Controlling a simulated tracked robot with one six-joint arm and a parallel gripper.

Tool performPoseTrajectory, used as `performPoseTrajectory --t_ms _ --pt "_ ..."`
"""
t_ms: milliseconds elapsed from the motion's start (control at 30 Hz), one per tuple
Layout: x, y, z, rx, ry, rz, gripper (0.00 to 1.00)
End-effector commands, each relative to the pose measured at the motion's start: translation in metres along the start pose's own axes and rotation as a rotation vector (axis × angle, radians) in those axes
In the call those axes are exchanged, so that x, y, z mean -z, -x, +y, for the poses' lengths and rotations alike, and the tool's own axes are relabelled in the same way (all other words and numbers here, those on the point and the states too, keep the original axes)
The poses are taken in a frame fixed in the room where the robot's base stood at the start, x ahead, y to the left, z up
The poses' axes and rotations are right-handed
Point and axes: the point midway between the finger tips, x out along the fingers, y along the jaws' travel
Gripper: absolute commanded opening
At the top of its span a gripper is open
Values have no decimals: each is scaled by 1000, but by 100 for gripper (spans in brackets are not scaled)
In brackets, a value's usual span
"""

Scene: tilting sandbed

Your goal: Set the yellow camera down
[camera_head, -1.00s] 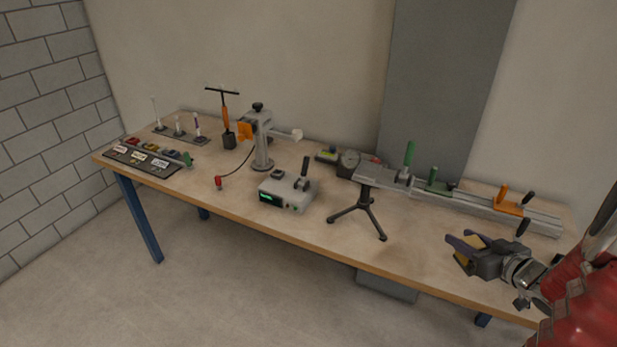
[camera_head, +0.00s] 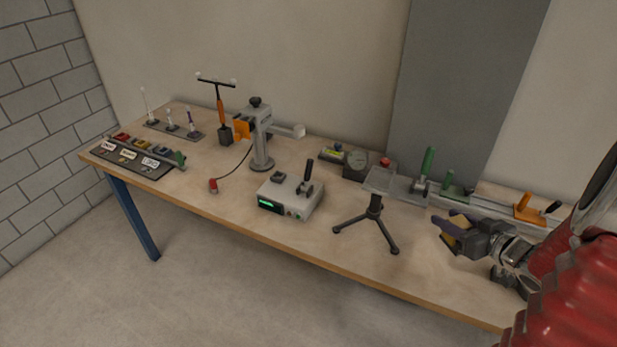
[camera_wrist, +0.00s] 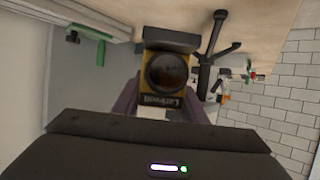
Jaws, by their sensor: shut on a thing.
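The yellow camera (camera_head: 447,241) is held between the fingers of my gripper (camera_head: 442,230), above the right part of the workbench. In the wrist view the yellow camera (camera_wrist: 167,75) shows its dark round lens, with a dark block at its top edge and lettering upside down below the lens. The purple-grey fingers of my gripper (camera_wrist: 160,108) are shut on its sides. The tripod legs (camera_wrist: 214,45) also show beside the camera in the wrist view.
On the workbench (camera_head: 325,235) stand a grey box with a green display (camera_head: 290,197), a grey clamp stand (camera_head: 262,140) and a dial gauge box (camera_head: 358,163). A rail with green and orange handles (camera_head: 450,190) runs along the back right. Bare wood lies around the tripod.

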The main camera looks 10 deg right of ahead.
Motion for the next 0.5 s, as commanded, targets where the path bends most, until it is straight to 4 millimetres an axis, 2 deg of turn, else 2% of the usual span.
performPoseTrajectory --t_ms 500 --pt "-5 10 11 -28 -12 1 3"
